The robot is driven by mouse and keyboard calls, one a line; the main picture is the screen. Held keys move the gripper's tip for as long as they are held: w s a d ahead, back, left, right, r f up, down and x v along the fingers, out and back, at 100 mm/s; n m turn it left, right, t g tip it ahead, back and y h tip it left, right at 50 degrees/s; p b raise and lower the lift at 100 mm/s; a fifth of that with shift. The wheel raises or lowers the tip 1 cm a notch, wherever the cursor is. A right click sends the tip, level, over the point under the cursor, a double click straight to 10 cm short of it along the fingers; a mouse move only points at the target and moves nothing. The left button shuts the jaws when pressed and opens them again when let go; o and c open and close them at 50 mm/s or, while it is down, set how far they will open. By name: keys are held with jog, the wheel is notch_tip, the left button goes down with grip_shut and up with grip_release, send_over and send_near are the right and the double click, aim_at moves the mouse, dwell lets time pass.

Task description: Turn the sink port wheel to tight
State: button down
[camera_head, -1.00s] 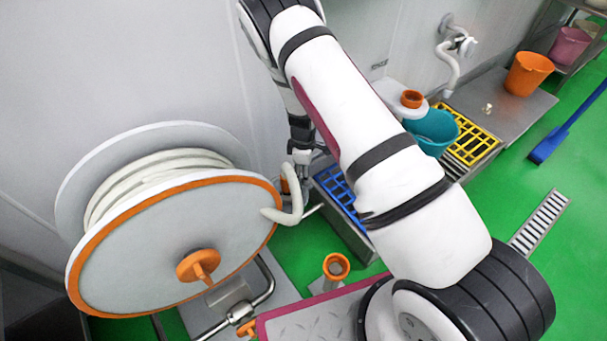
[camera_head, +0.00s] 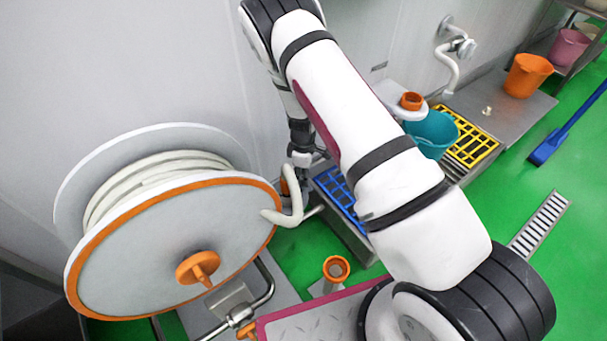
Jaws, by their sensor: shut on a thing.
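My gripper (camera_head: 304,178) is small and dark at the far end of my arm, low by the wall and at the left end of the blue-grated sink (camera_head: 338,190). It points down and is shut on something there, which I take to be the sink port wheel. The wheel itself is hidden by the gripper and the white hose end, so its angle cannot be told. A small orange part (camera_head: 284,187) shows just left of the gripper, partly behind the hose end (camera_head: 293,205); I cannot tell what it belongs to.
A large hose reel (camera_head: 165,250) with an orange rim stands at the left, close to the gripper. An orange-topped post (camera_head: 336,268) stands in front. A teal bucket (camera_head: 432,132) and a yellow grate (camera_head: 473,145) are right of my arm.

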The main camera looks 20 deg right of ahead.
jog(key=m, duration=1.1)
jog(key=shift+m, duration=0.4)
jog(key=m, duration=1.1)
jog(key=shift+m, duration=0.4)
jog(key=c, duration=1.3)
grip_release()
